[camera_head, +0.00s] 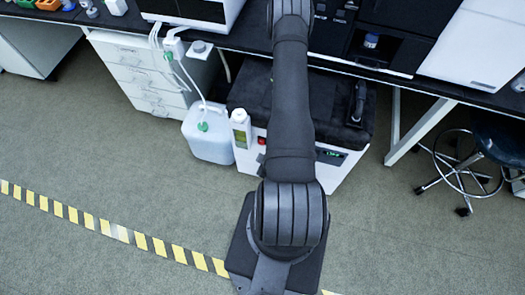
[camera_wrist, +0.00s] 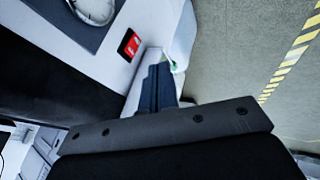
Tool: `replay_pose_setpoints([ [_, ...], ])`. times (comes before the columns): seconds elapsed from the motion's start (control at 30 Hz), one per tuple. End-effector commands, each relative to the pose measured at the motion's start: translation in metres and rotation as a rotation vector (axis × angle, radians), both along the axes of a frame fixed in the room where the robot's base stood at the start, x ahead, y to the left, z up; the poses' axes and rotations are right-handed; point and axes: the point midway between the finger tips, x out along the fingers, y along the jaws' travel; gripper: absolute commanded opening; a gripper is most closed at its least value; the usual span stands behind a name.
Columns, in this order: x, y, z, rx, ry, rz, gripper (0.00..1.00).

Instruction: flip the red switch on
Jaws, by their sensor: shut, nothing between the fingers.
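The red switch (camera_wrist: 130,44) sits in a black frame on the white front panel of the box, near its edge, in the wrist view. In the head view, the red switch (camera_head: 262,141) shows as a small red spot just left of my arm. Which way its rocker is tilted I cannot tell. My gripper (camera_wrist: 159,66) is shut and empty, its dark fingers pointing up the wrist picture. Its tips are just below and right of the switch and appear apart from it. In the head view my arm hides most of the gripper area.
The white box with a black top (camera_head: 255,85) stands on the floor under the bench. A small white bottle (camera_head: 240,130) and a white jug (camera_head: 206,135) with tubing stand left of the switch. A stool (camera_head: 465,160) is at the right. The floor in front is clear.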

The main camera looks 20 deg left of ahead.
Motion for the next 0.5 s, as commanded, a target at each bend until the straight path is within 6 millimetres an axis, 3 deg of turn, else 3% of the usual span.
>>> replay_pose_setpoints([
  [0.27,0.005,0.004,-0.009,0.0,-0.001,0.001,0.0],
  [0.5,0.025,0.021,-0.046,0.0,-0.001,0.003,0.0],
])
